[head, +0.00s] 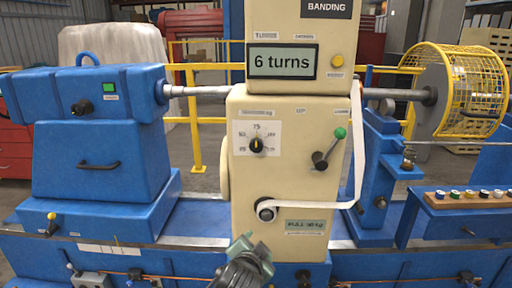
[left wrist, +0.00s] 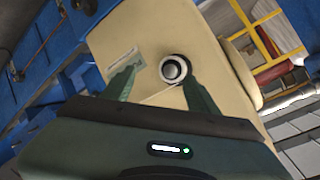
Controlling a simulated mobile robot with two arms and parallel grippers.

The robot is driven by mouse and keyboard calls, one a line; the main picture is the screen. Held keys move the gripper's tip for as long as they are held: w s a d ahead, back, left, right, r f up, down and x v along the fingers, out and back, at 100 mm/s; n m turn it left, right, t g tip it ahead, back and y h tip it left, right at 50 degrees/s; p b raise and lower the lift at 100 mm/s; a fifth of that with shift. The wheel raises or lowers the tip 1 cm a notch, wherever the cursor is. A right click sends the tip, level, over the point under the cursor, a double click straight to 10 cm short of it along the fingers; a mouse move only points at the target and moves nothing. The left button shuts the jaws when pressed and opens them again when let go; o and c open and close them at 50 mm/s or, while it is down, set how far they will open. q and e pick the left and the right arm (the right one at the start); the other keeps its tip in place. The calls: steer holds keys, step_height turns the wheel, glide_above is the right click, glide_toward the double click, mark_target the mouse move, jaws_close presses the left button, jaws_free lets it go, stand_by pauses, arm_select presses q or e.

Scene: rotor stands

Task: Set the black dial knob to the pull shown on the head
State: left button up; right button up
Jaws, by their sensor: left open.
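The black dial knob (head: 257,145) sits on a white scale plate (head: 243,133) on the cream machine head (head: 290,180). The scale has "75" at the top; its other numbers and the pointer's exact setting are too small to read. A pale plate (head: 306,225) low on the head reads "PULL" with a blurred value; it also shows in the left wrist view (left wrist: 122,65). My left gripper (head: 255,250) is open and empty, below the knob near the head's lower front. In the left wrist view its fingers (left wrist: 160,80) flank the roller. My right gripper is out of view.
The tape roller (head: 266,210) sticks out below the knob, with white tape (head: 310,204) running right. A green-knobbed lever (head: 330,150) stands right of the knob. A sign (head: 282,62) above reads "6 turns". The space before the dial is clear.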

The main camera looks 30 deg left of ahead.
arm_select(q)
steer(key=w+a+r+t+y, duration=0.35)
steer(key=w+r, duration=0.35)
steer(key=r, duration=0.5)
glide_toward(256, 148)
steer(key=x, duration=0.3)
steer(key=shift+y, duration=0.65)
steer(key=p+x, duration=0.1)
steer(key=x, duration=0.6)
steer(key=shift+w+f+p, duration=0.1)
steer(key=shift+w+p, duration=0.2)
steer(key=shift+w, duration=0.1)
steer(key=shift+c, duration=0.3)
steer(key=shift+t, duration=0.25)
jaws_close()
steer(key=shift+d, duration=0.1)
